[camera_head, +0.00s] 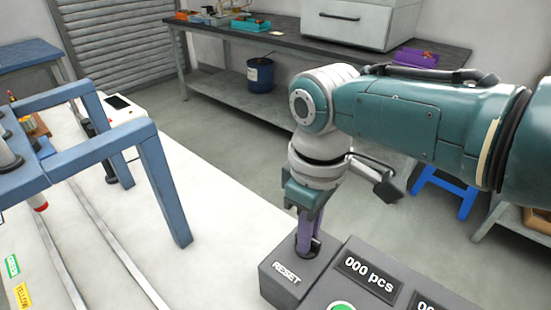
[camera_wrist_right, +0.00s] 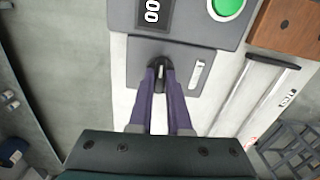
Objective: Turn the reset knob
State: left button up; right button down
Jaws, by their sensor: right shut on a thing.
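The reset knob (camera_wrist_right: 160,76) is a small dark knob on a grey box (camera_head: 283,281) labelled RESET. In the head view my right gripper (camera_head: 307,236) points down from above onto the knob, and its fingers hide most of it. In the right wrist view the two purple fingers of my right gripper (camera_wrist_right: 160,85) are shut on the knob, one on each side. My left gripper is not in view.
A counter panel (camera_head: 370,279) reading 000 pcs adjoins the box, with a green button (camera_head: 341,306) on it. A blue frame (camera_head: 165,190) stands on the white table (camera_head: 225,225) at left. A dark workbench (camera_head: 290,42) stands behind.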

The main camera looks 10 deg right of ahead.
jog(key=c, duration=0.9)
grip_release()
jog(key=shift+o, duration=0.2)
jog(key=shift+r, duration=0.1)
jog(key=shift+r, duration=0.3)
notch_tip(320, 180, up, 9)
jog(key=p, duration=0.3)
jog(key=shift+p, duration=0.35)
